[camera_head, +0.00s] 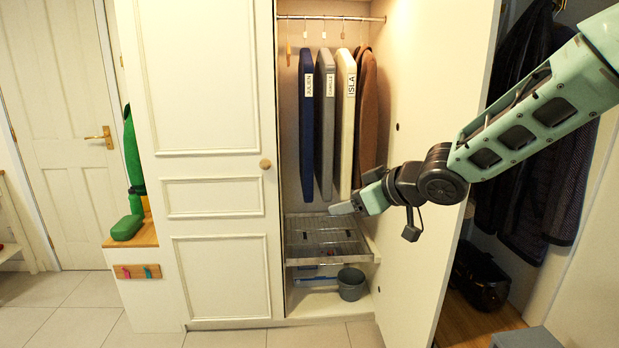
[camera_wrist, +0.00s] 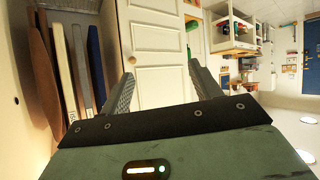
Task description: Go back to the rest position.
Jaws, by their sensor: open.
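My gripper (camera_head: 343,208) is in front of the open right half of a white wardrobe, at the height of the lower ends of the hanging boards. In the wrist view my gripper (camera_wrist: 163,88) shows two grey fingers spread apart with nothing between them. My arm reaches in from the upper right in the head view. The wrist view looks sideways at the closed white wardrobe door (camera_wrist: 165,45).
Hanging boards labelled JULIEN (camera_head: 307,130), CAMILLE (camera_head: 325,130) and ISLA (camera_head: 344,140) hang beside a brown one (camera_head: 366,120). A wire drawer (camera_head: 330,262) sits below, above a grey bucket (camera_head: 351,284). The open wardrobe door (camera_head: 430,250) stands right of my gripper. Floor in front is clear.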

